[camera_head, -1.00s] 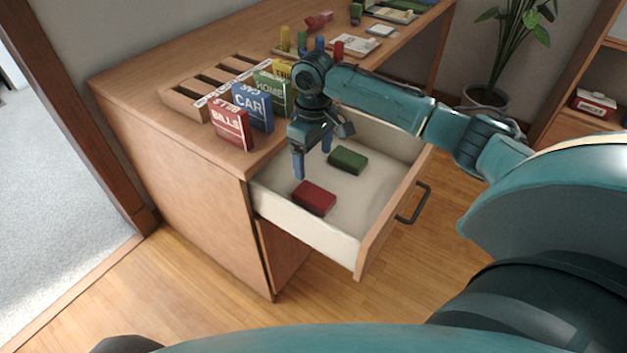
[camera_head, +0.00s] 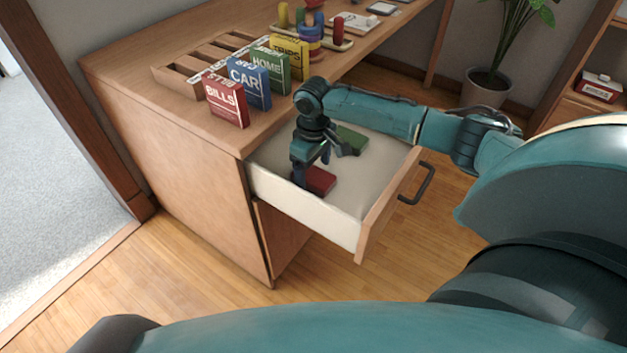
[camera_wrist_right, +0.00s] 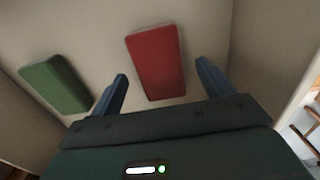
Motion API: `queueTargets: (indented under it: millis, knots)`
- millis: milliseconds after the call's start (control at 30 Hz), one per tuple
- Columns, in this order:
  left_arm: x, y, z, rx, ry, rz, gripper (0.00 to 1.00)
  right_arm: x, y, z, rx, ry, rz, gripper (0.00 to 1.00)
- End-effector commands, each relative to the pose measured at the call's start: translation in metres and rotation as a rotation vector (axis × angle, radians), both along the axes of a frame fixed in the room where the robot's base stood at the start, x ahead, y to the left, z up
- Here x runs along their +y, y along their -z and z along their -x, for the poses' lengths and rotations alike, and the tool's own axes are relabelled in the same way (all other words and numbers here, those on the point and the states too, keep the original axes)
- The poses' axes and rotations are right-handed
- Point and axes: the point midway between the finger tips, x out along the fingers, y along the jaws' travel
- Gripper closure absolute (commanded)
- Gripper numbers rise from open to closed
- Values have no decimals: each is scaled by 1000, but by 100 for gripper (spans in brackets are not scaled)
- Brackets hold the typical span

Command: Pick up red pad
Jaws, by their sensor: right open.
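The red pad (camera_head: 319,181) lies flat in the open drawer, near its front left part in the head view. My right gripper (camera_head: 312,178) is down in the drawer just above the pad and hides part of it. In the right wrist view the red pad (camera_wrist_right: 156,62) lies ahead and between the two open fingers of my right gripper (camera_wrist_right: 163,82), which appear apart from it. A green pad (camera_head: 351,139) lies deeper in the drawer and shows left of the fingers in the wrist view (camera_wrist_right: 55,85). My left gripper is not in view.
Labelled boxes, including the red BILLS box (camera_head: 226,102) and blue CAR box (camera_head: 249,84), stand on the desk (camera_head: 150,75) beside the drawer. A potted plant (camera_head: 488,85) stands behind.

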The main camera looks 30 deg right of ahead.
Motion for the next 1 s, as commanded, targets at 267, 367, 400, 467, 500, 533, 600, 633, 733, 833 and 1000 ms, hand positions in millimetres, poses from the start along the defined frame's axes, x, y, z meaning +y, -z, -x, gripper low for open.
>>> queueTargets:
  millis: [267,367,400,467,500,533,600,633,733,833,1000]
  knots:
    - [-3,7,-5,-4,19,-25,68,0,22,0,-1,0,1,20]
    - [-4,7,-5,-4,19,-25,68,0,21,0,-1,0,1,21]
    - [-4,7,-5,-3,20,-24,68,0,21,0,-1,0,1,24]
    - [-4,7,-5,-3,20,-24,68,0,21,0,-1,0,1,29]
    - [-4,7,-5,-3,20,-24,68,0,21,0,-1,0,1,32]
    - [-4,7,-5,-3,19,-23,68,0,21,0,-1,-1,1,35]
    - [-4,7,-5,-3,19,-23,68,0,21,0,-1,0,1,40]
    - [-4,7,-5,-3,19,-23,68,0,21,0,-1,0,1,43]
    - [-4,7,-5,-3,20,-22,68,0,21,0,-1,-1,1,51]
    - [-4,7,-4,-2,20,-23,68,0,21,0,-1,-1,1,59]
    - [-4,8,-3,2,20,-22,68,0,21,0,-1,-1,1,68]
